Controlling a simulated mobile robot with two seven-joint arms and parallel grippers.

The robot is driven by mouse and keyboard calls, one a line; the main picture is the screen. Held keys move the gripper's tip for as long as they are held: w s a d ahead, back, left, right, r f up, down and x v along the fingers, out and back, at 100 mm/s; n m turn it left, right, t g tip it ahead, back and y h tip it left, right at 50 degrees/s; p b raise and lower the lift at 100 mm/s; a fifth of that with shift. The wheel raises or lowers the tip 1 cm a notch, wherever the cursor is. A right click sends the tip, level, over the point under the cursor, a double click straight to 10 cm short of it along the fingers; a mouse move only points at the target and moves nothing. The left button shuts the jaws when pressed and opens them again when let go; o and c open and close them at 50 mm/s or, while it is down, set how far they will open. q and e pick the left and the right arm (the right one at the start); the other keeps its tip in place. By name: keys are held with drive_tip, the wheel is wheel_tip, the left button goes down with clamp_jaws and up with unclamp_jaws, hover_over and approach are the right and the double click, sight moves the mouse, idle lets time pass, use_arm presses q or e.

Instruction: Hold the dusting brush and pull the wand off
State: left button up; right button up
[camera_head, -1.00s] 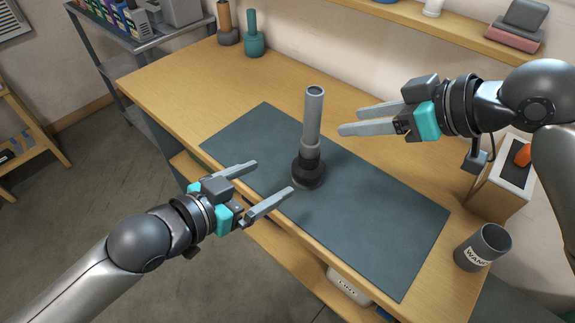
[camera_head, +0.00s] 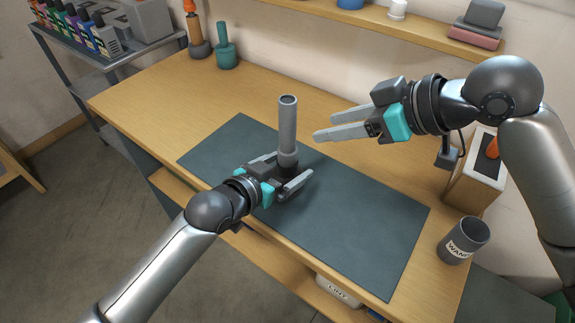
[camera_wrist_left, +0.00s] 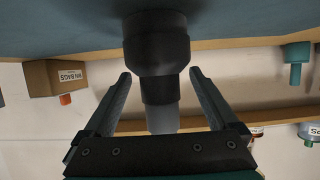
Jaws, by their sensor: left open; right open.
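The dusting brush (camera_head: 287,163) stands upright on the dark mat (camera_head: 350,222), its black base low and the grey wand (camera_head: 288,122) rising from its top. My left gripper (camera_head: 288,170) is open around the lower part of the brush, which partly hides it in the head view. In the left wrist view, the black brush body (camera_wrist_left: 157,60) lies between the two open fingers with gaps on both sides. My right gripper (camera_head: 322,126) is open and empty, to the right of the wand, its fingers pointing toward it without touching.
A dark cup labelled WAND (camera_head: 463,240) stands at the desk's right end. A box (camera_head: 476,172) is behind it. Two bottle-like tools, one teal (camera_head: 225,50), stand at the back left. A shelf (camera_head: 400,22) runs along the wall. The mat's right half is clear.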

use_arm(q)
drive_tip(key=shift+w+d+f, duration=0.1)
drive_tip(key=shift+w+d, duration=0.05)
drive_tip(key=c, duration=1.4)
drive_tip(key=o, duration=0.8)
drive_tip(key=shift+f, duration=0.15)
clamp_jaws()
drive_tip(key=shift+f, duration=0.1)
use_arm(e)
drive_tip(key=shift+o, duration=0.2)
